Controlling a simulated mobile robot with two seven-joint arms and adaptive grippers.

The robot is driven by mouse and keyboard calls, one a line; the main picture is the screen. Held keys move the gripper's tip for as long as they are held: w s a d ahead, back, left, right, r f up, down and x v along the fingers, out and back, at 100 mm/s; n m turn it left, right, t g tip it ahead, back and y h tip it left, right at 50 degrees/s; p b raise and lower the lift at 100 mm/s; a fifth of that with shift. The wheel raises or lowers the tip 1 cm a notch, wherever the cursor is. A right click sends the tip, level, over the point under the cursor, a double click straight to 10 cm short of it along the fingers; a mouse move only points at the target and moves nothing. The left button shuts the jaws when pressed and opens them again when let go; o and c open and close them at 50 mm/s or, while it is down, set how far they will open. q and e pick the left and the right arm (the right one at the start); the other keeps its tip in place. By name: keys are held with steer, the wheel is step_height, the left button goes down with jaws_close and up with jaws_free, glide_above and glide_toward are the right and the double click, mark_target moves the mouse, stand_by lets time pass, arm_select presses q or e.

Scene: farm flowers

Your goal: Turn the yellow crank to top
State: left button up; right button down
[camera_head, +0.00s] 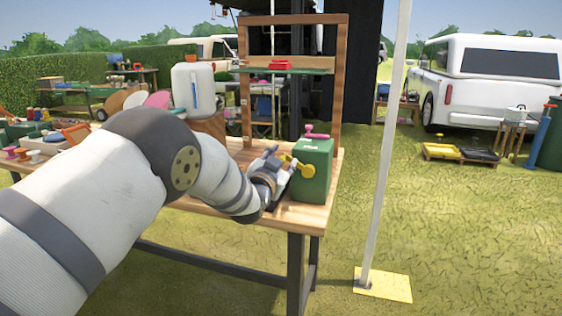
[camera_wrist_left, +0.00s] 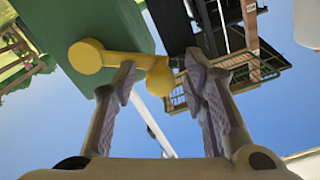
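The yellow crank (camera_head: 307,170) is on the side of a green box (camera_head: 316,152) at the right end of the wooden table. In the left wrist view the crank (camera_wrist_left: 88,57) has a round end against the box, and an arm leading to a rounded handle (camera_wrist_left: 159,78). My left gripper (camera_head: 276,162) is beside the box at the crank. In the left wrist view its fingers (camera_wrist_left: 160,82) are apart, with the handle between their tips and small gaps apparent on both sides. Contact cannot be told. My right gripper is not in view.
A pink knob (camera_head: 312,132) stands on top of the green box. A wooden frame (camera_head: 340,90) with a shelf rises behind it. The wooden table (camera_head: 235,221) ends just right of the box. A white pole (camera_head: 388,140) stands on the grass to the right.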

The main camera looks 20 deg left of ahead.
arm_select(q)
steer(key=s, duration=1.2)
steer(key=shift+a, duration=0.2)
steer(key=s+a+f+n+g+p, duration=0.15)
steer(key=s+f+g, duration=0.45)
steer(key=s+f, duration=0.7)
steer(key=s+a+f+n+g, duration=0.2)
steer(key=s+f+g, duration=0.3)
steer(key=s+f, duration=0.85)
steer(key=s+f+g, duration=0.2)
steer(key=s+g, duration=0.1)
steer(key=s, duration=0.6)
steer(key=s+f+n+g, duration=0.1)
steer(key=s+f+g, duration=0.1)
steer(key=s, duration=0.8)
steer(key=s+f+n+g, duration=0.1)
steer(key=s+g, duration=0.3)
steer(key=s, duration=0.6)
steer(key=shift+f+g+y+p, duration=0.3)
steer(key=shift+f+p, duration=0.15)
steer(key=shift+f, duration=0.05)
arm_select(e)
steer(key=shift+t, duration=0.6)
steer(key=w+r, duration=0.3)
